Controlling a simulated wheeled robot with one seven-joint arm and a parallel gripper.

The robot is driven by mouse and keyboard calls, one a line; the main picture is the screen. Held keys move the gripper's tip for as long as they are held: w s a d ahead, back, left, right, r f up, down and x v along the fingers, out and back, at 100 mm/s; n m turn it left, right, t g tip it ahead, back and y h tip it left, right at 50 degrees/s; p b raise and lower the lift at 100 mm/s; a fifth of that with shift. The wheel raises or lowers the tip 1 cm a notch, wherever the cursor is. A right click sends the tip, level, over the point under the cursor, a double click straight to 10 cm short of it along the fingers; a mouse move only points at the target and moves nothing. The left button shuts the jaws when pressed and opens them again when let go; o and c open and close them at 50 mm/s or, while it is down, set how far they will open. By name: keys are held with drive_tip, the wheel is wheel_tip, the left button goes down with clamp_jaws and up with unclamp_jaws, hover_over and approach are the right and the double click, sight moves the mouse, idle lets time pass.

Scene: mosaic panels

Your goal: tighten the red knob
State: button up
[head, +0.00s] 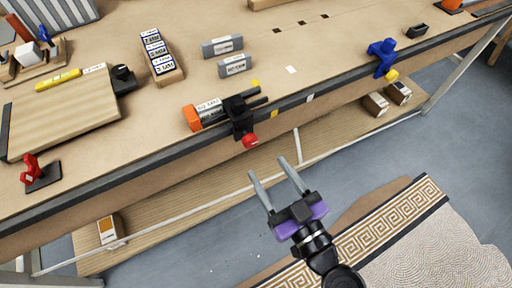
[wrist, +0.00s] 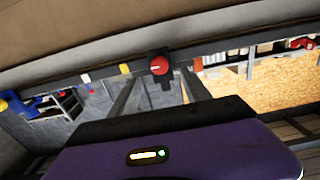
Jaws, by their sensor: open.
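The red knob (head: 250,141) sits on the front of a black vise (head: 241,115) at the table's front edge. It also shows in the wrist view (wrist: 159,65), round with a white mark, ahead and between the fingers. My gripper (head: 278,178) is open and empty, in front of the table and below and right of the knob, apart from it. In the wrist view my gripper (wrist: 158,85) shows two grey fingers spread apart. A block with an orange end (head: 192,118) and a grey labelled part lies at the vise's left; whether the jaws touch it is unclear.
The workbench (head: 300,90) has a dark front edge. A blue clamp (head: 383,56) with a yellow end stands at its right, a red clamp (head: 32,172) at its left. A lower shelf (head: 190,207) runs beneath. The floor (head: 215,255) before the bench is open.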

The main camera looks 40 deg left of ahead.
sight(252, 144)
drive_tip(key=p+x, duration=0.2)
drive_tip(key=x, duration=0.5)
drive_tip(key=shift+w+a, duration=0.1)
clamp_jaws()
